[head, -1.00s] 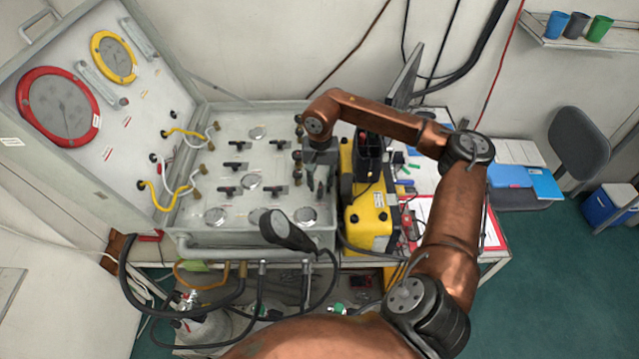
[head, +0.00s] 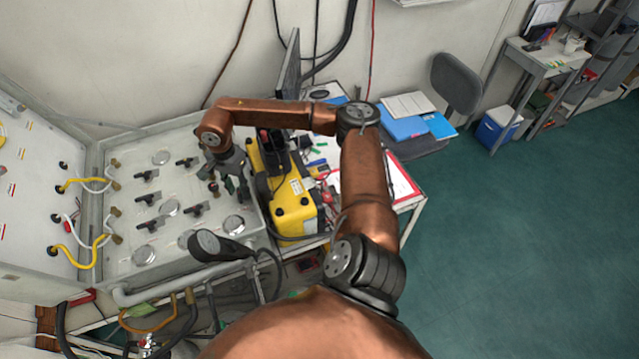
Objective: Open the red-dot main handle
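The grey air panel (head: 125,262) lies open at the left, with several black T-handles on its face, such as one handle (head: 195,209). I cannot make out a red dot on any handle. My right gripper (head: 236,189) points down over the panel's right edge, close to the dark fittings there. Its fingers look apart, with nothing clearly held between them. The gripper and wrist hide part of the panel's right column, so I cannot tell whether they touch a handle. My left gripper is not in view.
A yellow and black case (head: 295,212) stands close to the right of the gripper. A black handset (head: 222,247) with a cable lies at the panel's front edge. A monitor (head: 289,80) stands behind the case. The green floor at the right is open.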

